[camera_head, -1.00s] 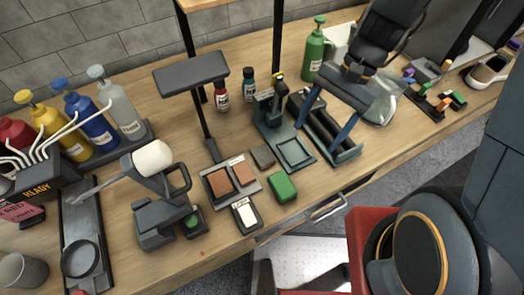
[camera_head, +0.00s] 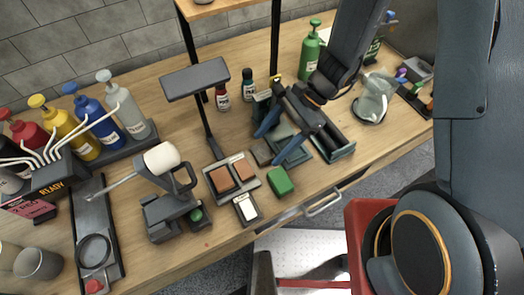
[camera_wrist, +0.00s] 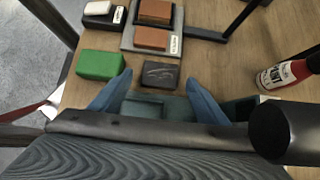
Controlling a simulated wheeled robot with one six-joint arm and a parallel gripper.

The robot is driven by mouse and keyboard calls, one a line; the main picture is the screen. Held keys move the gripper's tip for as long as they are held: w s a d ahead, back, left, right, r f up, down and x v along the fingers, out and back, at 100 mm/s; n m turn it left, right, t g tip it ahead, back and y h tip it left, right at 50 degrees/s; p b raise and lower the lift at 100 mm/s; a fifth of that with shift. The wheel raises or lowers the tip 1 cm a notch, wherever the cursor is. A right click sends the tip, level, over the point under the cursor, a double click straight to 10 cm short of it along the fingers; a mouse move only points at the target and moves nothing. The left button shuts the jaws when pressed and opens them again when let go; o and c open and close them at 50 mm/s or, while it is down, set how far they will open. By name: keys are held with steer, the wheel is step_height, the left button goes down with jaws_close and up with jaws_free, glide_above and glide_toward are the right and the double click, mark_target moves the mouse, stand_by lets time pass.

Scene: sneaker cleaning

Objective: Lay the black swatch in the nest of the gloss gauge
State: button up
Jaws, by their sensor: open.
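The black swatch (camera_head: 262,153) is a small dark flat block on the table, left of the gloss gauge's nest. In the wrist view the swatch (camera_wrist: 160,75) lies flat beyond the nest, in line with the gap between my fingertips. The gloss gauge (camera_head: 262,101) is a dark teal device; its square nest (camera_wrist: 143,108) looks empty where it shows and is partly hidden by my fingers in the head view. My gripper (camera_head: 267,148) is open, with blue fingers above the nest and swatch. I cannot tell its exact height.
A green block (camera_head: 280,181) lies close to the swatch. A tray (camera_head: 216,197) with two brown swatches and a white-topped block (camera_head: 245,207) are nearby. A lamp-like stand (camera_head: 207,128) rises to the left.

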steer(key=shift+x, duration=0.75)
steer(key=c, duration=1.2)
